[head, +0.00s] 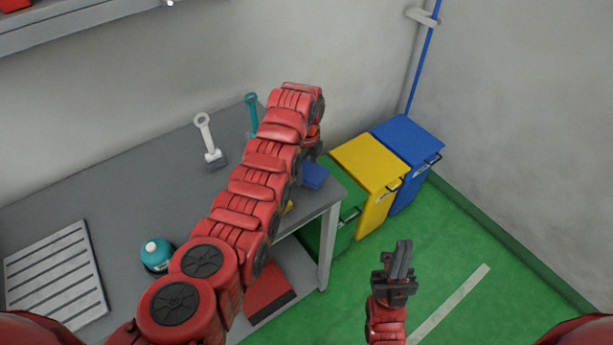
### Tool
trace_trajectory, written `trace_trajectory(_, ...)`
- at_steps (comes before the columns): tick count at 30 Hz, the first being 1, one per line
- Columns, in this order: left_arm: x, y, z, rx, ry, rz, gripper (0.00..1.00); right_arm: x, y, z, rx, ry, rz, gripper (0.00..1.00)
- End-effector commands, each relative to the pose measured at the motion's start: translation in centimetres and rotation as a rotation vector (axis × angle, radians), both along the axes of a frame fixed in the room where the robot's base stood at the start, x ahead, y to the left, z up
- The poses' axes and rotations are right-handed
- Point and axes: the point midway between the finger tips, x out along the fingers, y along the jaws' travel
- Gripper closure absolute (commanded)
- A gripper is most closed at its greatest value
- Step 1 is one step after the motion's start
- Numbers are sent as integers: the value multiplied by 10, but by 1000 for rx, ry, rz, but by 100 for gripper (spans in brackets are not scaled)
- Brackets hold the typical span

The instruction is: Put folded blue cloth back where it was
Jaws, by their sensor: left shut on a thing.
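The folded blue cloth (315,176) shows as a small blue block at the right end of the grey workbench (120,180). My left arm reaches across the bench, and my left gripper (312,154) is shut on the cloth from above. The arm hides much of this gripper and its fingertips. I cannot tell whether the cloth touches the bench top. My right gripper (398,260) is over the green floor, right of the bench, empty, with its fingers close together.
A white-handled brush (209,140), a teal tool (252,110), a teal round container (156,254) and a slatted grey tray (55,278) are on the bench. Green (346,228), yellow (370,168) and blue (408,150) bins stand right of it. A yellow item (288,207) is partly hidden by my arm.

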Motion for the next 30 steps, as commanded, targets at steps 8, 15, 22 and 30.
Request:
trace_trajectory(8,-1,0,-28,3,7,-1,100,0,0,13,0,0,0,100)
trace_trajectory(15,0,0,-36,1,-1,1,100,0,0,14,0,0,0,100)
trace_trajectory(22,0,0,-37,0,-1,0,13,0,0,12,0,0,0,100)
trace_trajectory(30,0,0,-37,0,-1,0,0,0,0,12,0,0,0,100)
